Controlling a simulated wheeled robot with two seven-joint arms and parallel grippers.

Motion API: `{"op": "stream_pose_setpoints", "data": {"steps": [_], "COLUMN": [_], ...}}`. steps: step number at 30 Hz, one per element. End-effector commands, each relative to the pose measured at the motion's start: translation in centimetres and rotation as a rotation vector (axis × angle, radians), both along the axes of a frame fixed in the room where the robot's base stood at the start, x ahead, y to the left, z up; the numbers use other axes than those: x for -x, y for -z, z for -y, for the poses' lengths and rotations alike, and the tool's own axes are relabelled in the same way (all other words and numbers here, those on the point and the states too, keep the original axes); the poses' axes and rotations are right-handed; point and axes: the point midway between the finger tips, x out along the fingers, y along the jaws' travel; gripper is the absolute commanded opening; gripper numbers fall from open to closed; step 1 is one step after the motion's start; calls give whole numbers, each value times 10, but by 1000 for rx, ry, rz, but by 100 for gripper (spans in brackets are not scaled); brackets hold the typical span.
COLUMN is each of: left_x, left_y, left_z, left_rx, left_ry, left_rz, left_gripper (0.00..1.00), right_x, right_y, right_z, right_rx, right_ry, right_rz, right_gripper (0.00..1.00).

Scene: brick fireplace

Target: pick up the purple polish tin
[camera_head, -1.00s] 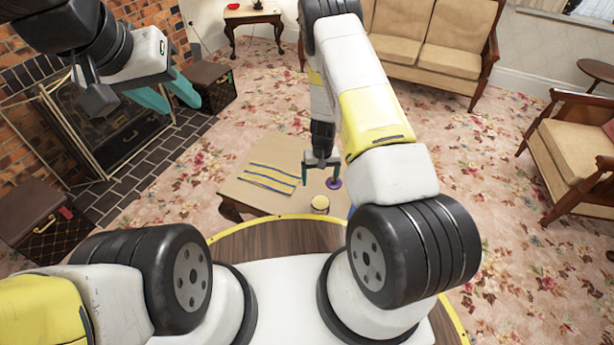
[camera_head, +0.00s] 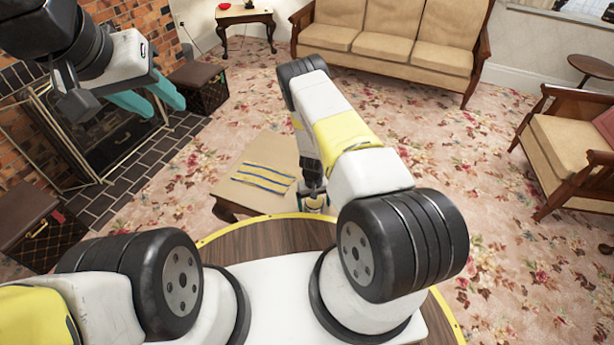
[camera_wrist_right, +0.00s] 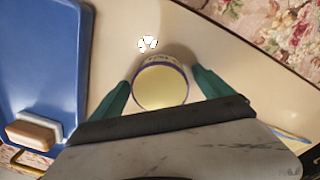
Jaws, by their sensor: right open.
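In the right wrist view, a round tin (camera_wrist_right: 160,86) with a cream top, purple rim and patterned side stands on the table, and I take it for the purple polish tin. My right gripper (camera_wrist_right: 162,78) is open, with one teal finger on each side of the tin. I cannot tell whether they touch it. My left gripper (camera_head: 166,108) is raised and empty at upper left, teal fingers apart.
The low table (camera_head: 240,196) bears blue and yellow striped strips (camera_head: 262,178). In the wrist view a blue tray (camera_wrist_right: 45,60) with a tan-and-white block (camera_wrist_right: 35,132) lies left of the tin. A small white thing (camera_wrist_right: 148,44) lies just beyond the tin. Sofa and armchair stand farther off.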

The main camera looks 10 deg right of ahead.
Motion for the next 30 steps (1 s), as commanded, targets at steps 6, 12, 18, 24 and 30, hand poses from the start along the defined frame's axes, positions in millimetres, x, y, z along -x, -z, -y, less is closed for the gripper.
{"op": "stream_pose_setpoints", "data": {"steps": [6,12,18,24,30], "left_x": [0,0,0,0,0], "left_y": [0,0,0,0,0], "left_z": [0,0,0,0,0], "left_rx": [0,0,0,0,0], "left_ry": [0,0,0,0,0], "left_rz": [0,0,0,0,0], "left_gripper": [40,40,40,40,40], "right_x": [0,0,0,-1,-1], "right_y": [0,-1,-1,-2,-14], "right_z": [0,0,0,0,0], "right_rx": [0,0,0,0,0], "right_ry": [0,0,0,0,-1], "right_rz": [0,0,1,1,1], "right_gripper": [81,42,16,16,16]}}
